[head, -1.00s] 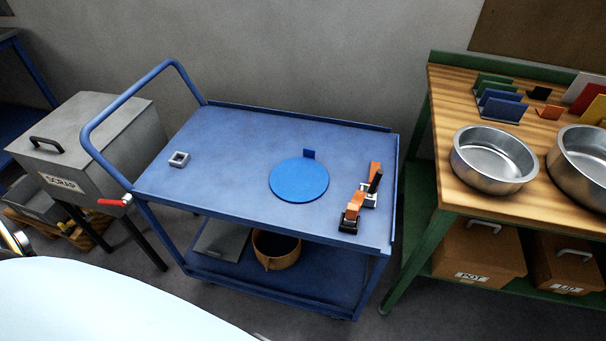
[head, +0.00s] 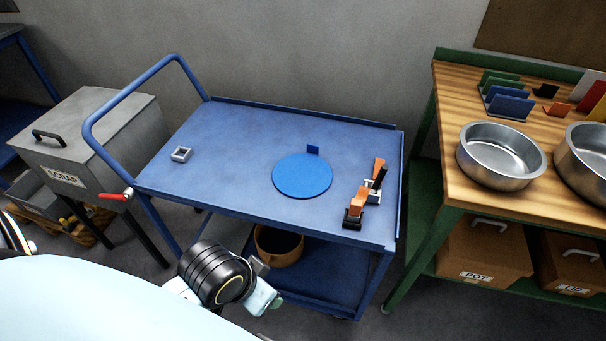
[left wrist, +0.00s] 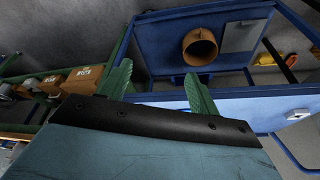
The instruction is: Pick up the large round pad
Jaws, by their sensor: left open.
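The large round pad (head: 302,177) is a flat blue disc lying on the top of the blue cart (head: 225,140). A small upright blue tab (head: 313,149) stands at its far edge. My left gripper (head: 268,295) is low in front of the cart, below the top and well apart from the pad. In the left wrist view its two green fingers (left wrist: 158,88) are spread with nothing between them. The pad cannot be made out in the left wrist view. My right gripper is not in view.
An orange-and-black tool (head: 366,195) stands right of the pad; a small grey square block (head: 181,155) lies left. The cart's lower shelf holds a brown pot (head: 280,246). A wooden bench (head: 456,170) with metal pots (head: 500,157) stands right, a scrap bin (head: 90,140) left.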

